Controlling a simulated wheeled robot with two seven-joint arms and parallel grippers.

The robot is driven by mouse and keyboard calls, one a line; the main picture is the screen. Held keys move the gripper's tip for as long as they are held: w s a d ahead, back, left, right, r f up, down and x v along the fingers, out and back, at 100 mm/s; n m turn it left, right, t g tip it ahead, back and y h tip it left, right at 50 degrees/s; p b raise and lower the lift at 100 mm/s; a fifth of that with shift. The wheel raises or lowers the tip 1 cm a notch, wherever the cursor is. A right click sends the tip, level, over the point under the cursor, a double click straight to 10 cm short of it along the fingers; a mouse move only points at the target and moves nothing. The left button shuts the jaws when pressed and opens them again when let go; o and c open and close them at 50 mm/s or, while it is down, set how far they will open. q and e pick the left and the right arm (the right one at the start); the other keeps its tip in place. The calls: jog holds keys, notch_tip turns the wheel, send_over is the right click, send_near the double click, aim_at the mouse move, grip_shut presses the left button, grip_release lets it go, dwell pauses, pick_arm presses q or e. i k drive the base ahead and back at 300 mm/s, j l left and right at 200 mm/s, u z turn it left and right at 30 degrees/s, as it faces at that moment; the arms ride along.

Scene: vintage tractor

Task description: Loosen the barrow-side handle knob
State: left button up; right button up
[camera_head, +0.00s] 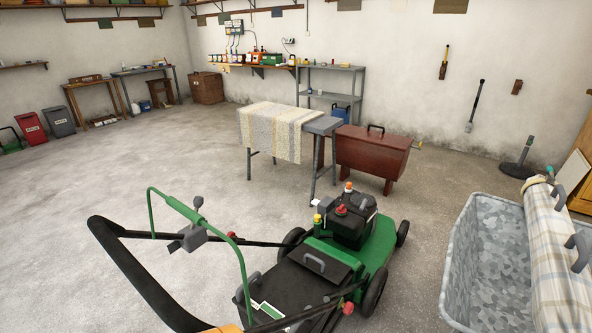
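A green and black lawn mower (378,252) stands on the concrete floor. Its black handle (140,278) loops out to the left, with a green bar (178,208) rising over it. One red knob (348,308) sits on the handle's near arm, on the side facing the grey metal tub (462,245), which may be the barrow. Another red knob (232,235) sits on the far handle arm. I cannot tell how tight either knob is. Neither of my grippers shows in the head view.
A plaid cloth (548,240) drapes over the tub's right side. Behind the mower are a workbench (322,125) with a patterned cloth (275,130) and a dark red chest (372,155). The floor left of the mower is clear.

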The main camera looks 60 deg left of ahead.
aim_at(348, 307)
jog(key=u, duration=1.3)
